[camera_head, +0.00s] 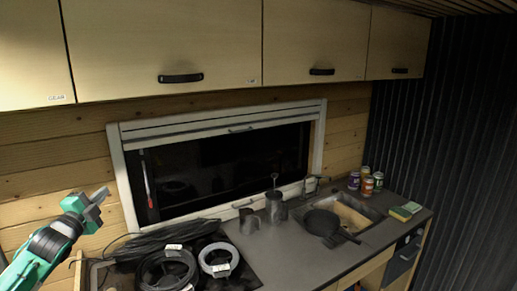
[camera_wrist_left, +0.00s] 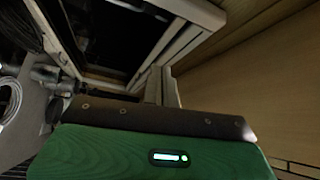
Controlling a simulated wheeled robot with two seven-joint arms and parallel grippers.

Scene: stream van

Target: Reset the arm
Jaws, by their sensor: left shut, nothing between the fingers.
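My left arm comes in from the lower left of the head view. Its left gripper (camera_head: 97,203) is green and grey, raised in front of the wooden wall just left of the window frame. It is shut and empty, apart from the counter items. In the left wrist view the green gripper body fills the bottom, and the grey fingers (camera_wrist_left: 160,86) stand together above it, with the window frame behind them. My right gripper is in neither view.
Black and white cable coils (camera_head: 219,260) lie on the counter (camera_head: 285,252) below the gripper. Metal mugs (camera_head: 249,222), a pan (camera_head: 321,222), a sink, several cans and a sponge (camera_head: 405,211) stand farther right. Closed overhead cabinets (camera_head: 160,45) run above the window (camera_head: 220,165).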

